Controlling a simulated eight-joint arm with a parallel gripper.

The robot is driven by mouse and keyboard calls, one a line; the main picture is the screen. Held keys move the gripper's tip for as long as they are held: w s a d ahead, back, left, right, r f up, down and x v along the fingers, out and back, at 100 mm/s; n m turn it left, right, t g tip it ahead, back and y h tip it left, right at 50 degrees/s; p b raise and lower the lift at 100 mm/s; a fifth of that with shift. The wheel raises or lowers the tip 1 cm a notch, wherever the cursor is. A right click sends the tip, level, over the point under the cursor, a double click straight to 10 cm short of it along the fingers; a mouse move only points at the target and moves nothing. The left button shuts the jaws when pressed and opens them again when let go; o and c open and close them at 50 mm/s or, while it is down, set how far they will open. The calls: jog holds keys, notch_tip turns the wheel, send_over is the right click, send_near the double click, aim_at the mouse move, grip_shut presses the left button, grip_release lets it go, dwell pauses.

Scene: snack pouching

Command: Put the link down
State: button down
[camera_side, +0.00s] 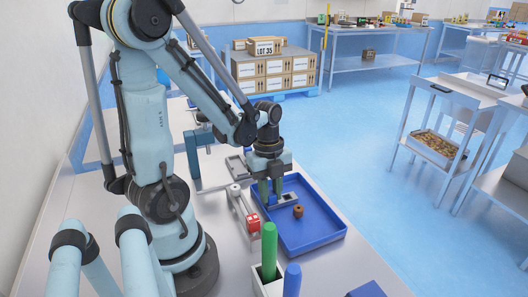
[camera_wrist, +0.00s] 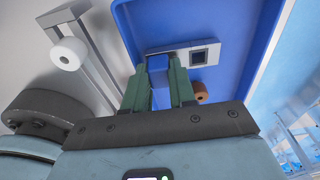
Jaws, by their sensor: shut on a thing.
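My gripper (camera_side: 271,194) has green fingers and points down over the left part of the blue tray (camera_side: 328,236). In the wrist view, my gripper (camera_wrist: 160,80) is shut on the blue block of the link.
A brown ring-like piece (camera_side: 298,211) lies in the tray, close to the link. Green (camera_side: 269,246) and blue (camera_side: 292,280) upright rods stand in front. The tray's right side is clear.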

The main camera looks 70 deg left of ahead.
jog(key=shift+f, duration=0.15)
jog(key=c, duration=0.8)
grip_release()
jog(key=shift+c, duration=0.2)
jog(key=shift+a+r, duration=0.7)
jog(key=shift+r, duration=5.25)
jog(key=w+d+n+t, duration=0.2)
jog(key=d+n, duration=0.3)
jog(key=n, duration=0.4)
jog(key=w+d+n+t+y, duration=0.1)
jog(key=w+d+n+t, duration=0.2)
jog(key=n, duration=0.6)
jog(key=d+t, duration=0.2)
jog(key=d, duration=0.1)
jog(key=shift+f, duration=0.15)
